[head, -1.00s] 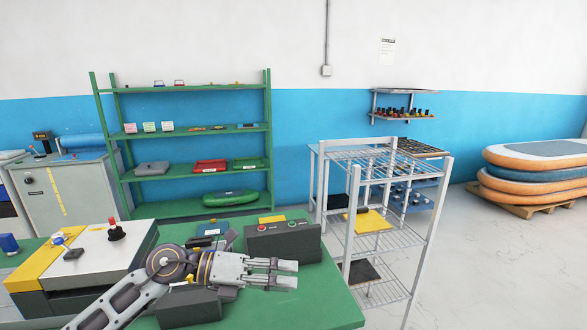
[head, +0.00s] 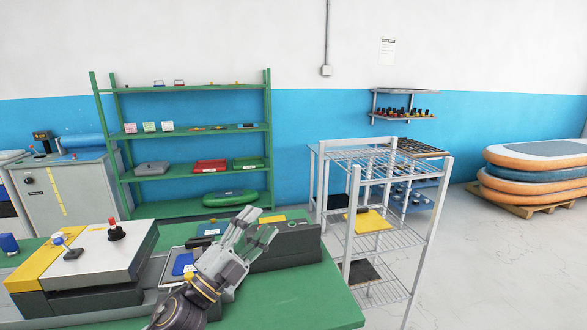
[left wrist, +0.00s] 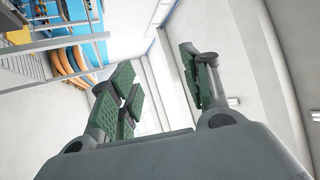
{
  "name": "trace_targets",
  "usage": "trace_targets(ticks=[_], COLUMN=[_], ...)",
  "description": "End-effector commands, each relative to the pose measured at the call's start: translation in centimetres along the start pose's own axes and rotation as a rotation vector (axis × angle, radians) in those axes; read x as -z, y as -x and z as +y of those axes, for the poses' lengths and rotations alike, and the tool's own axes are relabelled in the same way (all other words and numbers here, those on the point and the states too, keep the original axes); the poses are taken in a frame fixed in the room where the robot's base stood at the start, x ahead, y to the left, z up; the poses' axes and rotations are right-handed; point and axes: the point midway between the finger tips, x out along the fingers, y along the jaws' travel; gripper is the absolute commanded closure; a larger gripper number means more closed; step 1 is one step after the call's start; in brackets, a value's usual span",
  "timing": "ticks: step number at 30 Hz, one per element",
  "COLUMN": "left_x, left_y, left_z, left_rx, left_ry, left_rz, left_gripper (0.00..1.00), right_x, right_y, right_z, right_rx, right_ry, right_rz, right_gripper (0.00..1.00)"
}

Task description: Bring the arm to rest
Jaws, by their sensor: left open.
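My left gripper (head: 257,226) is in the lower middle of the head view, above the green table (head: 305,290). It points up and away, and its jaws are empty. In the left wrist view its green-padded fingers (left wrist: 160,90) stand apart with nothing between them; behind them are the wall and ceiling. The gripper hides part of a dark control box (head: 300,250) with buttons. My right gripper is in neither view.
A press-like machine (head: 100,255) with a white top stands on the table's left. A blue item (head: 183,264) lies on a grey plate beside my gripper. A wire rack (head: 385,240) stands right of the table. Green shelves (head: 195,130) stand behind. The table's front right is clear.

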Motion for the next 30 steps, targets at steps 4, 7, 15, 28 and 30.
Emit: trace_targets(ticks=[4,7,15,28,30], left_x=[-2.8,-4.8,-9.3,-12.9,-12.8], left_y=[1.4,2.6,7.2,17.7,19.7], left_z=[0.5,1.1,4.1,11.3,12.5], left_rx=[0.015,0.017,-0.008,-0.134,-0.164], left_ry=[0.109,0.178,0.364,0.648,0.692], left_rz=[-0.163,-0.273,-0.572,-1.044,-1.118], left_gripper=[0.53,0.53,0.53,0.53,0.53], right_x=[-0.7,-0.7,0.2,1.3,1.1], right_y=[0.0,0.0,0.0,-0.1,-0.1], right_z=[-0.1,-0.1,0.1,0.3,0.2], right_rx=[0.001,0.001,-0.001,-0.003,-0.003], right_ry=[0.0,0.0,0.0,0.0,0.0], right_rz=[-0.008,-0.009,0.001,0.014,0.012], right_gripper=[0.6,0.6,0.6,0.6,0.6])
